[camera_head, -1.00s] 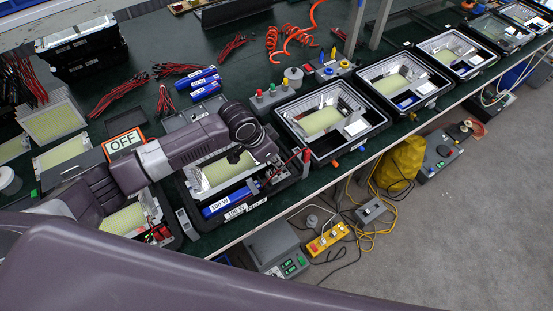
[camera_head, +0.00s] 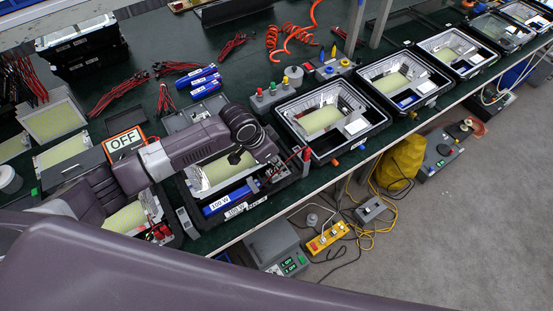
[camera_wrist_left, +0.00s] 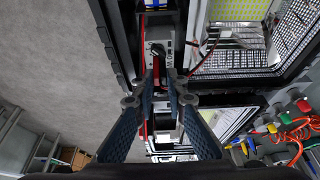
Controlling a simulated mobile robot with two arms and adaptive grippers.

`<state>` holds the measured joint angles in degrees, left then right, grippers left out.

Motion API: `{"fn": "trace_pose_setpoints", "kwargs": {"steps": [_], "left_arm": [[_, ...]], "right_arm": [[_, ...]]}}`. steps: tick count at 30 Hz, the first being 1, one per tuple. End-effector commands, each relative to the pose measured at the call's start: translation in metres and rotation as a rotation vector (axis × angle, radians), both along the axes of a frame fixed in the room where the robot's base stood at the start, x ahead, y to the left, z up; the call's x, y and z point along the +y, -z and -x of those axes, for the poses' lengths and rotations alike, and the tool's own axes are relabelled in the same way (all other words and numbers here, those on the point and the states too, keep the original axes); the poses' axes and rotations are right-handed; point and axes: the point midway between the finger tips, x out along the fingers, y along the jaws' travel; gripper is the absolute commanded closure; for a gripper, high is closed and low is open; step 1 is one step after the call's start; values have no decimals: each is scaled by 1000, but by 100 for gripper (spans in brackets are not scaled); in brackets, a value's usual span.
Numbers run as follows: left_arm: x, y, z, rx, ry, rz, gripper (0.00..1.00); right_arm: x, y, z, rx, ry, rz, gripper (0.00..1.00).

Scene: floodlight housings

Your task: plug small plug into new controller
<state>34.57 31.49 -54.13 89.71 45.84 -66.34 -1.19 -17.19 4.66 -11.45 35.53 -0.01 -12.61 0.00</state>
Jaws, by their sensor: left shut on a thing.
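The blue controller labelled 100 W (camera_head: 226,202) lies in the near side of an open black floodlight housing (camera_head: 210,221). My left gripper (camera_head: 283,166) is over the right end of this housing, mostly hidden by its own wrist. In the left wrist view, its two blue fingers (camera_wrist_left: 162,82) come close together in front of a light, labelled part in a narrow black channel. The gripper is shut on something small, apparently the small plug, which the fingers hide. I cannot tell whether the plug touches the controller. Red and black wires show beside the fingertips. My right gripper is not in view.
Another open housing (camera_head: 323,119) stands just to the right, with more along the bench. The bench edge is close to the housings.

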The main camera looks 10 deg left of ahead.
Motion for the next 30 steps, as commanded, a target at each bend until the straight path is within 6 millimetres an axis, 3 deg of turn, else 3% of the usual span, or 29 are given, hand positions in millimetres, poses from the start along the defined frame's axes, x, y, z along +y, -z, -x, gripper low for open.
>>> {"fn": "trace_pose_setpoints", "kwargs": {"steps": [15, 16, 21, 30], "left_arm": [[0, 14, 0, 0, 0, 0, 100], [0, 14, 0, 0, 0, 0, 87], [0, 13, 0, 0, 0, 0, 68], [0, 12, 0, 0, 0, 0, 67]], "right_arm": [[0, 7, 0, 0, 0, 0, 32], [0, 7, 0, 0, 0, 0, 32], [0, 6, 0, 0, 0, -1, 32], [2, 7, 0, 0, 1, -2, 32]]}}
